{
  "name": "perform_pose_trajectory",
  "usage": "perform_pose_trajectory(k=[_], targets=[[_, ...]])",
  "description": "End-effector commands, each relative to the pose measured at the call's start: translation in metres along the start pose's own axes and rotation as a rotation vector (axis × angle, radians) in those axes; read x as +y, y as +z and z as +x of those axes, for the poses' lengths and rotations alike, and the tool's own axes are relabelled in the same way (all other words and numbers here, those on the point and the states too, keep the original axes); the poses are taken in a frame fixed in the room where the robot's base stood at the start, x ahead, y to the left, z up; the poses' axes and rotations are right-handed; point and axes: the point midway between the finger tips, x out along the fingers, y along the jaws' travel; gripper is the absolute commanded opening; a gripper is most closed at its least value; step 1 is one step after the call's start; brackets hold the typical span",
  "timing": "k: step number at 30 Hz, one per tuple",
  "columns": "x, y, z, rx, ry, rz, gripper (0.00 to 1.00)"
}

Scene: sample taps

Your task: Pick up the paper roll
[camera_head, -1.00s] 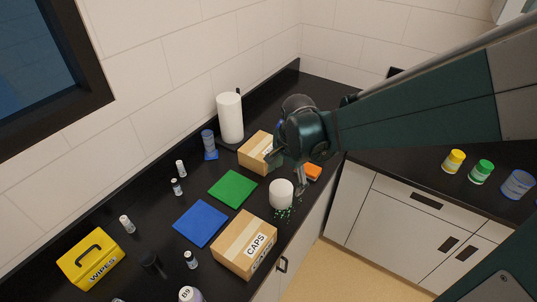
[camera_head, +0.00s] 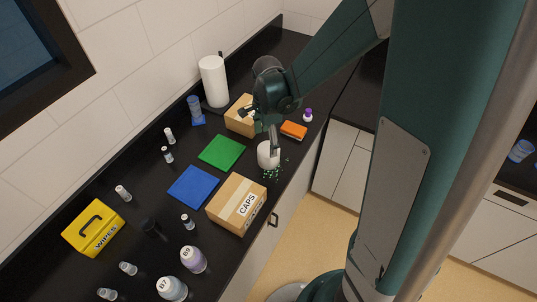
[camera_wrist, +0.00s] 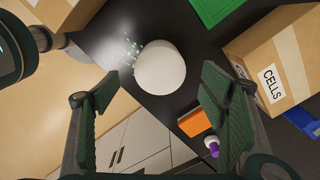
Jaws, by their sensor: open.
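A tall white paper roll (camera_head: 213,82) stands upright on a dark holder by the wall at the back of the black counter. A short plain white cylinder (camera_head: 268,155) stands near the counter's front edge, with green bits scattered beside it; I cannot tell if it is a roll too. My gripper (camera_head: 272,146) is just above this short cylinder, far from the tall roll. In the wrist view the open fingers (camera_wrist: 157,78) are spread with the short cylinder (camera_wrist: 160,68) showing between and beyond them. Nothing is held.
A CELLS box (camera_wrist: 272,70) and an orange item (camera_head: 293,131) stand close to the gripper. A CAPS box (camera_head: 236,204), a green mat (camera_head: 221,152), a blue mat (camera_head: 194,187), several vials and a yellow WIPES case (camera_head: 93,228) cover the front of the counter.

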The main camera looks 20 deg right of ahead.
Motion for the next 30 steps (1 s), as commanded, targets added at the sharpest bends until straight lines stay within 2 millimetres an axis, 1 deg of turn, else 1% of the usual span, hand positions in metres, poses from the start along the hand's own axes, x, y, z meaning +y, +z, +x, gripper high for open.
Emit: perform_pose_trajectory(k=[8, 18, 21, 30], targets=[[0.0, 0.0, 0.003, 0.0, 0.0, -0.001, 0.71], [0.0, 0.0, 0.022, 0.0, -0.001, -0.001, 0.71], [0.0, -0.001, 0.025, 0.0, -0.001, -0.001, 0.71], [0.0, -0.001, 0.026, 0.0, -0.001, -0.001, 0.71]])
